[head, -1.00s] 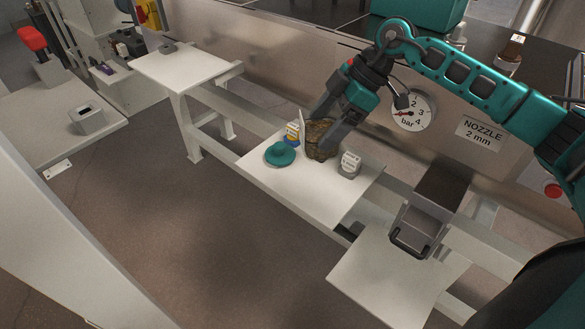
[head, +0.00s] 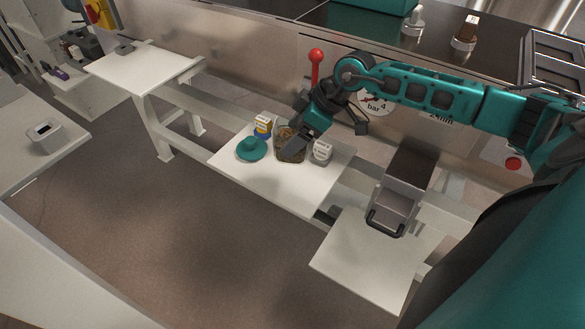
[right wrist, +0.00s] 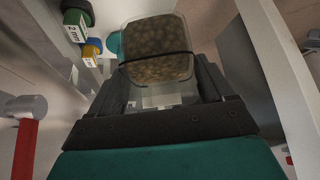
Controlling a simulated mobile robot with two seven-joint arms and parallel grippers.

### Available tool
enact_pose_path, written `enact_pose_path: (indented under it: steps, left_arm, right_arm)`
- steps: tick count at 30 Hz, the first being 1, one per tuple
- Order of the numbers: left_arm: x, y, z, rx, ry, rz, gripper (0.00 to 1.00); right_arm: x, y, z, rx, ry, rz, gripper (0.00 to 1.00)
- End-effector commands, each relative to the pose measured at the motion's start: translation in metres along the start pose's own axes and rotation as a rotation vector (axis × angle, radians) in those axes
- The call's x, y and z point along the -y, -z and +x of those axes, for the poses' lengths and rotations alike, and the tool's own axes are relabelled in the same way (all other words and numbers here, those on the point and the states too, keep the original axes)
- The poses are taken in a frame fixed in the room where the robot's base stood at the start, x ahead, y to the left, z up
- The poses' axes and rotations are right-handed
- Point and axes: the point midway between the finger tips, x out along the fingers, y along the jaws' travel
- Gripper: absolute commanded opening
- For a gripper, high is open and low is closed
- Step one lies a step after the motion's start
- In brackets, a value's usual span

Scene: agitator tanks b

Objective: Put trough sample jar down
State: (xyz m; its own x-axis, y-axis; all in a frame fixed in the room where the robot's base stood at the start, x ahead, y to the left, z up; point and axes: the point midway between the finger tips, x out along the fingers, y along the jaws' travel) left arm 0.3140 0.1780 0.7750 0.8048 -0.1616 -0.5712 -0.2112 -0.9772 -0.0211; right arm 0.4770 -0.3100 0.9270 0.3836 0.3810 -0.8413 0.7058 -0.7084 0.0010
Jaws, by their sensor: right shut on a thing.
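The trough sample jar (head: 290,146) is a clear jar with brown, lumpy contents. It is at the white shelf (head: 285,184), between a teal lid (head: 251,149) and a small grey labelled block (head: 322,152). My right gripper (head: 294,138) is shut on the jar from above and the right. In the right wrist view the jar (right wrist: 158,50) sits between the fingers. I cannot tell whether its base touches the shelf. My left gripper is not in view.
A blue and yellow labelled item (head: 263,126) stands behind the lid, close to the jar. A grey scoop-like container with a handle (head: 397,200) is by the lower right shelf (head: 365,262). The front of the middle shelf is clear.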

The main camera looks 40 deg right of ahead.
Motion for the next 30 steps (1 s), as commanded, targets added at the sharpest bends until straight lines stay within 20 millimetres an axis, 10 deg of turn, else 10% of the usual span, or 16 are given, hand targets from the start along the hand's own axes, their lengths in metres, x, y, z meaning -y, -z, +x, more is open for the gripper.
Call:
enact_pose_path:
  steps: [9,30]
  left_arm:
    - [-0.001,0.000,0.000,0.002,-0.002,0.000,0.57]
    - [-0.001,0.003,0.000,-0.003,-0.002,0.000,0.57]
  right_arm:
    - [0.001,-0.034,0.054,0.000,0.002,0.001,0.42]
    - [0.000,-0.064,0.100,-0.001,0.000,-0.001,0.42]
